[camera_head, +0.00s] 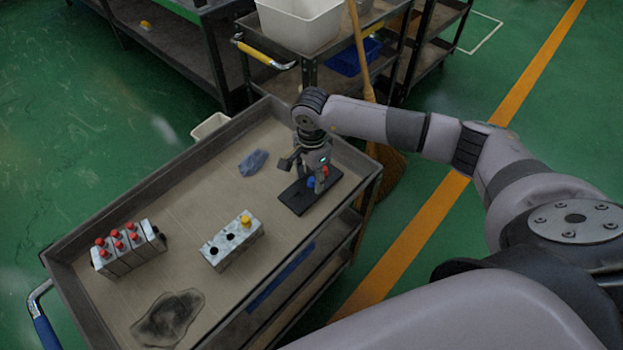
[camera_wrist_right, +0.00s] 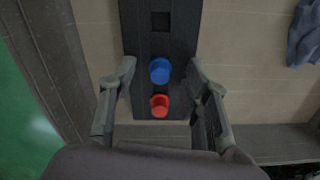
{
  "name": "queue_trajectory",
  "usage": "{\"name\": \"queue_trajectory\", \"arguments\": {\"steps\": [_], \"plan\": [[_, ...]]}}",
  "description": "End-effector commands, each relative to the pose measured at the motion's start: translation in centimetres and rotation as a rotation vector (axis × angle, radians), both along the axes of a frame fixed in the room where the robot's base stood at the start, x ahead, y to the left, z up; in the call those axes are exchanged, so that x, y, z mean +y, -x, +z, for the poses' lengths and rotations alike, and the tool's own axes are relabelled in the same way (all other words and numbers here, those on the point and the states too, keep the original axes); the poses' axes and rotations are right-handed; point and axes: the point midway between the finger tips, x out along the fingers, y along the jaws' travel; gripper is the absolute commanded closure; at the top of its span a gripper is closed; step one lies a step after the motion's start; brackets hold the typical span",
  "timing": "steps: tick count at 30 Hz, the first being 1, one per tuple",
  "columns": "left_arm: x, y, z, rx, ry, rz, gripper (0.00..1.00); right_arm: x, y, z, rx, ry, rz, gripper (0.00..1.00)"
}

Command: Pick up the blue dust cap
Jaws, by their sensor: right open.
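The blue dust cap (camera_head: 311,182) stands on a narrow black tray (camera_head: 297,199) on the cart, next to a red cap (camera_head: 325,171). In the right wrist view the blue cap (camera_wrist_right: 160,70) shows between the fingertips, with the red cap (camera_wrist_right: 160,104) closer to the palm side of the picture. My right gripper (camera_head: 307,168) is over the tray, pointing down, its fingers spread on both sides of the caps (camera_wrist_right: 162,70). The fingers do not appear to touch either cap. My left gripper is not in view.
A metal valve block (camera_head: 228,246) with a yellow cap (camera_head: 245,220) and open holes is left of the tray. Another block (camera_head: 128,252) bears several red caps. A blue rag (camera_head: 253,162) and a dark stain (camera_head: 170,318) lie on the cart. The cart has a raised rim (camera_head: 160,180).

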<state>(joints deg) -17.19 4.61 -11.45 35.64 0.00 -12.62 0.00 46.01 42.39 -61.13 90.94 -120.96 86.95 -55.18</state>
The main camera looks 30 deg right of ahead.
Motion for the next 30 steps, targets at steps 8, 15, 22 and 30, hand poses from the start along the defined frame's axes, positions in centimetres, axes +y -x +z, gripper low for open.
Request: {"name": "queue_trajectory", "arguments": {"steps": [8,15,22,30], "plan": [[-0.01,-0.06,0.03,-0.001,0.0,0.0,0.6,0.0,-0.03,-0.38,-0.001,-0.001,0.0,0.56],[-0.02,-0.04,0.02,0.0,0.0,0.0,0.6,-0.01,-0.02,-0.34,-0.001,0.0,0.0,0.72],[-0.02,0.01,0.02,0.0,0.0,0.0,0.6,-0.01,-0.02,-0.33,-0.001,0.0,0.0,0.88],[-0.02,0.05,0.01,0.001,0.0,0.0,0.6,-0.02,-0.03,-0.31,-0.001,0.0,0.0,0.89]]}}
